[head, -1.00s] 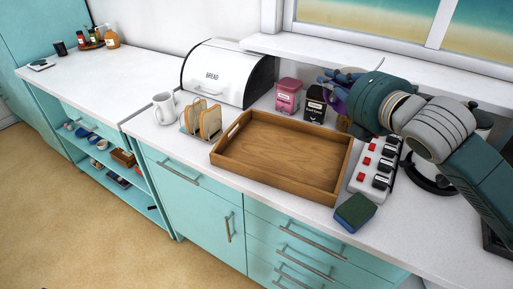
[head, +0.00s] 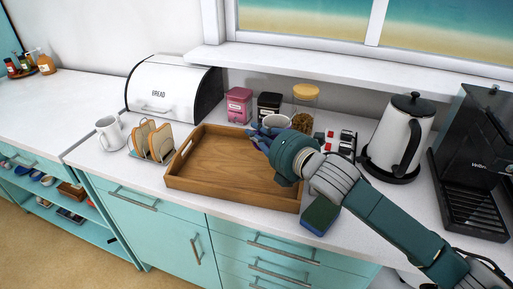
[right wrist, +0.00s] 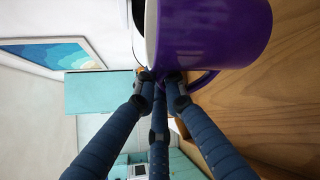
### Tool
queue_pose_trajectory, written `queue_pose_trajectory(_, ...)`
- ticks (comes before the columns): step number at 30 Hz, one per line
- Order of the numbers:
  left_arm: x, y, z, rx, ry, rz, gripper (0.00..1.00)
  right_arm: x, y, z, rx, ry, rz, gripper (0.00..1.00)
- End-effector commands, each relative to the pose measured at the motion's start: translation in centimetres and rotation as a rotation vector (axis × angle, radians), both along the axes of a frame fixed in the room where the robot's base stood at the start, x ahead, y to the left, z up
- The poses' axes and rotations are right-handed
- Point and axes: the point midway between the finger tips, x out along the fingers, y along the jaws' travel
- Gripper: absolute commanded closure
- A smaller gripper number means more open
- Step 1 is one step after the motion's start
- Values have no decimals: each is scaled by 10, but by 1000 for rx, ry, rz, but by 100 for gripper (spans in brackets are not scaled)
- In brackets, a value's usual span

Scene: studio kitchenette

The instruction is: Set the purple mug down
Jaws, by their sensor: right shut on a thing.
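The purple mug (right wrist: 215,35) fills the top of the right wrist view, with its handle between my fingers. In the head view only part of the mug (head: 276,121) shows, its pale inside and rim, behind my right gripper. My right gripper (head: 262,137) is shut on the mug, over the back right part of the wooden tray (head: 225,160). It also shows in the right wrist view (right wrist: 160,78). I cannot tell whether the mug touches the tray. My left gripper is not in view.
A sponge (head: 320,216), a kettle (head: 400,135) and a coffee machine (head: 475,160) are to the right.

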Motion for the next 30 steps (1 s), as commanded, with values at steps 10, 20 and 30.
queue_pose_trajectory(10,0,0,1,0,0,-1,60,0,1,-36,3,-2,1,100)
queue_pose_trajectory(20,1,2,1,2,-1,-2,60,1,0,-48,3,-8,1,100)
queue_pose_trajectory(30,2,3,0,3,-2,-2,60,0,0,-53,1,-1,0,72)
